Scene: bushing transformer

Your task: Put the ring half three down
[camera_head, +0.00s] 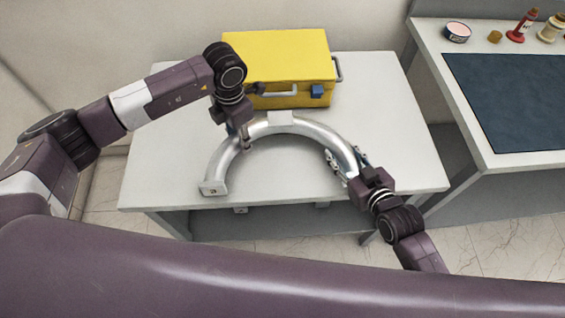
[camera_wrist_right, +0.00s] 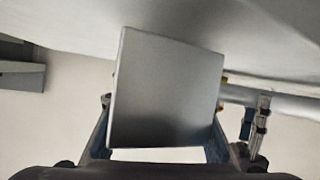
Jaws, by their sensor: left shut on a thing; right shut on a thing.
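The ring half three (camera_head: 302,126) is a silver half-ring tube with a flat end plate at its left end, in the head view above or on the white table. Whether it touches the tabletop I cannot tell. My left gripper (camera_head: 244,138) is shut on the upper left part of its arc. My right gripper (camera_head: 352,168) is shut on it near its right end, which the gripper partly hides. In the right wrist view, a flat grey square end face of the ring half (camera_wrist_right: 165,90) fills the middle, between the fingers of the right gripper (camera_wrist_right: 162,150).
The white table (camera_head: 400,110) carries a yellow toolbox (camera_head: 275,60) close behind the ring half. At the right stands a bench with a dark mat (camera_head: 515,100), a round tin (camera_head: 457,32) and several bottles. The table's front left and right areas are bare.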

